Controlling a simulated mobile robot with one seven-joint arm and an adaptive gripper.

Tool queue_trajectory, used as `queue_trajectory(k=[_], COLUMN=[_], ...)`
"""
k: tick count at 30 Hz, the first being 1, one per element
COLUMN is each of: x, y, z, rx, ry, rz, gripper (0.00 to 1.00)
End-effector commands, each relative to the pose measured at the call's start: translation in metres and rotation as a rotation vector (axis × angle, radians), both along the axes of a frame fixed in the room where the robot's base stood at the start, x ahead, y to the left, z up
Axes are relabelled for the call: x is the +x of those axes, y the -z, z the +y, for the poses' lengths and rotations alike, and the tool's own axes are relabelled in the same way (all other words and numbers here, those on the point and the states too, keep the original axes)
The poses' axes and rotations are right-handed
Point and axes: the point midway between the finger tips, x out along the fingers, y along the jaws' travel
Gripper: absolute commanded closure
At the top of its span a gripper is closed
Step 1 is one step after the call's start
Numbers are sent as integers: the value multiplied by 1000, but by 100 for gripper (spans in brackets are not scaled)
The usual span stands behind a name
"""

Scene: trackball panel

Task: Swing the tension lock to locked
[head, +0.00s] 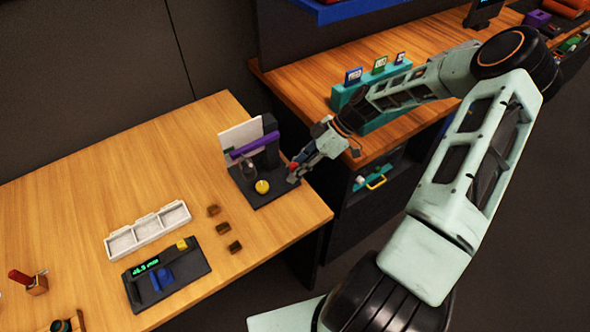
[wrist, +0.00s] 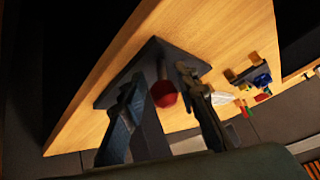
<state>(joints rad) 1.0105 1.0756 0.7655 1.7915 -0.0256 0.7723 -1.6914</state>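The fixture on the wooden table has a dark base plate (head: 262,200), a dark upright block and a purple bar (head: 254,145). A red knob (wrist: 165,93) on a dark stem sits at the plate's edge in the wrist view; it looks like the tension lock's handle. In the head view a small bit of red (head: 293,168) shows beside my gripper (head: 297,174), mostly hidden by it. In the wrist view my gripper (wrist: 164,84) is open, with one finger on each side of the red knob. I cannot tell whether either finger touches it.
A yellow ball (head: 262,187) sits on the plate, with a white card (head: 240,134) behind. A white tray (head: 148,229), brown blocks (head: 222,228) and a black readout box (head: 167,277) lie to the left. A second bench with a teal rack (head: 345,97) stands behind my arm.

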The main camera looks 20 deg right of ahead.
Motion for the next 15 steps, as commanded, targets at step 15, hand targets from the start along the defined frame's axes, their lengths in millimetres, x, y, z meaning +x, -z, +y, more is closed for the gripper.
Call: queue_trajectory(k=[15], x=[-2], y=[-10], z=[-8], rx=[1], ry=[-3], rz=[1], gripper=[62])
